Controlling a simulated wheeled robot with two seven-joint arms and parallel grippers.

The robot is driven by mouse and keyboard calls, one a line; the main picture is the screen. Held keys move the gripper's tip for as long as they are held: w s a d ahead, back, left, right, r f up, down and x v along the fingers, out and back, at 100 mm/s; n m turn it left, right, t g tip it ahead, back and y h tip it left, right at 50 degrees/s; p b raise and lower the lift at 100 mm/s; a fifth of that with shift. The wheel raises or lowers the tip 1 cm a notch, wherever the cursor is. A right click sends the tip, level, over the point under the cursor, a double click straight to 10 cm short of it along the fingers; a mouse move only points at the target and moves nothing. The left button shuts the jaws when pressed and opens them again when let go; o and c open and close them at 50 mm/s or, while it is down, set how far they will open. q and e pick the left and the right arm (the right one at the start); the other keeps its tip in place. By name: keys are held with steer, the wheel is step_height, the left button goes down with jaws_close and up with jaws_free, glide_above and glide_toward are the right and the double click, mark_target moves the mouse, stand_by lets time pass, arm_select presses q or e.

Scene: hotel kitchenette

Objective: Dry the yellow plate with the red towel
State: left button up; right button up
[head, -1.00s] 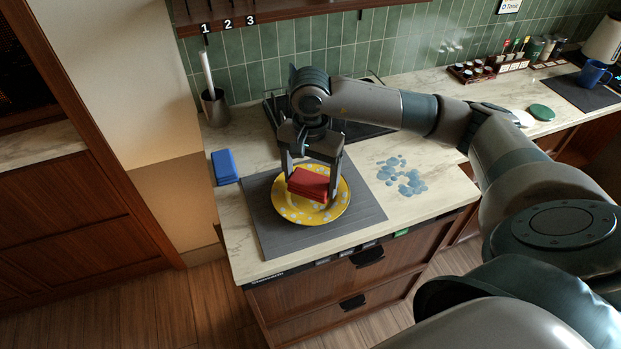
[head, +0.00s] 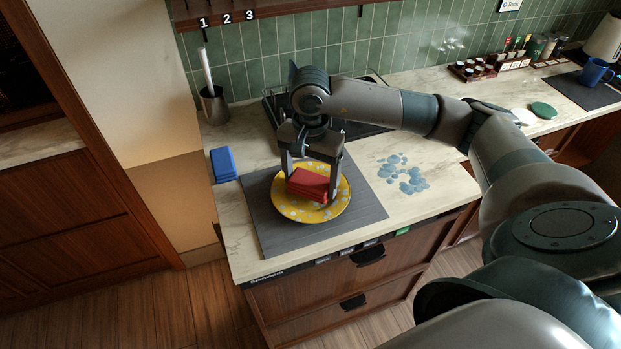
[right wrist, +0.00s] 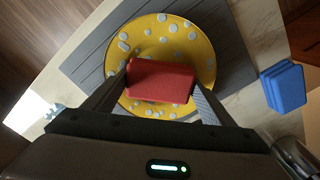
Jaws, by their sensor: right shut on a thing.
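The yellow plate (head: 298,212) lies on a dark grey mat (head: 262,232) near the counter's front left corner, with pale spots on its surface. It also shows in the right wrist view (right wrist: 190,40). The folded red towel (head: 308,184) is between the fingers of my right gripper (head: 310,190), over the middle of the plate. In the right wrist view, the fingers sit at both ends of the towel (right wrist: 160,82). Whether the towel presses on the plate is hard to tell. My left gripper is out of view.
A folded blue cloth (head: 224,165) lies left of the mat, and a metal holder (head: 214,107) stands behind it. A bluish wet patch (head: 402,174) spreads on the counter (head: 440,205) to the right. A dark rack (head: 275,108) stands behind my gripper.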

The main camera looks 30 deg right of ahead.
steer(key=shift+f+b, duration=0.4)
steer(key=shift+b, duration=0.1)
steer(key=shift+a, duration=0.15)
steer(key=shift+s+a, duration=0.6)
steer(key=shift+a, duration=0.15)
steer(key=shift+s+f, duration=0.1)
steer(key=shift+w+d+b, duration=0.5)
steer(key=shift+d+b, duration=0.15)
steer(key=shift+b, duration=0.3)
steer(key=shift+w+d+b, duration=0.4)
steer(key=shift+w+d, duration=0.05)
steer(key=shift+d, duration=0.25)
steer(key=shift+w+d+r, duration=0.25)
steer(key=shift+d+r, duration=0.1)
steer(key=shift+d, duration=0.05)
